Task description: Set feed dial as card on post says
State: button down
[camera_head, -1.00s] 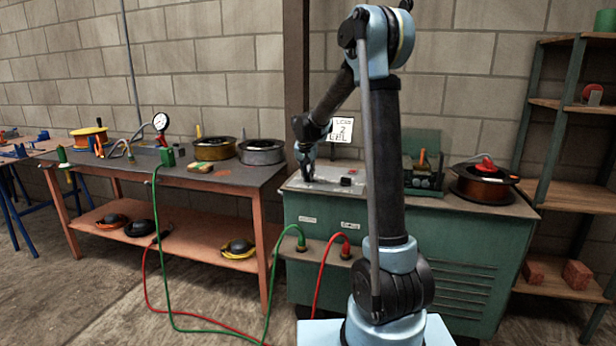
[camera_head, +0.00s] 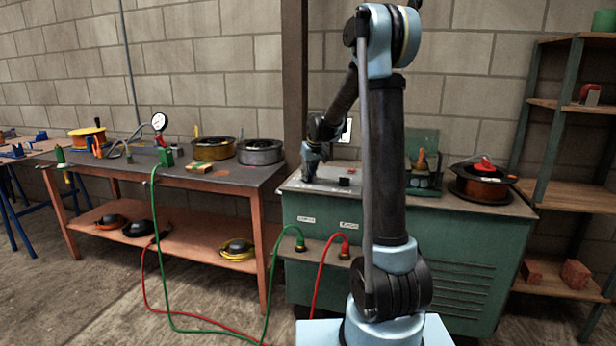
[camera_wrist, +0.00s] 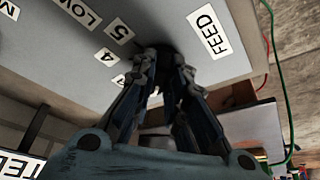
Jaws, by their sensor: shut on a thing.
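The feed dial (camera_wrist: 168,47) is a dark knob on the light grey panel, mostly hidden by my fingers. My gripper (camera_wrist: 163,62) is shut on the dial. In the head view my gripper (camera_head: 309,176) is down at the left of the cabinet's panel top (camera_head: 325,189). The card on the post (camera_head: 346,131) is mostly covered by my arm; part of its bold print shows in the wrist view (camera_wrist: 20,167).
A small black block (camera_head: 344,181) is on the panel, right of my gripper. A spool with a red top (camera_head: 483,182) is at the cabinet's right end. The orange bench (camera_head: 215,180) stands left; red and green hoses hang in front.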

dwell(0.4)
jog(key=c, duration=1.6)
grip_release()
jog(key=v, duration=1.2)
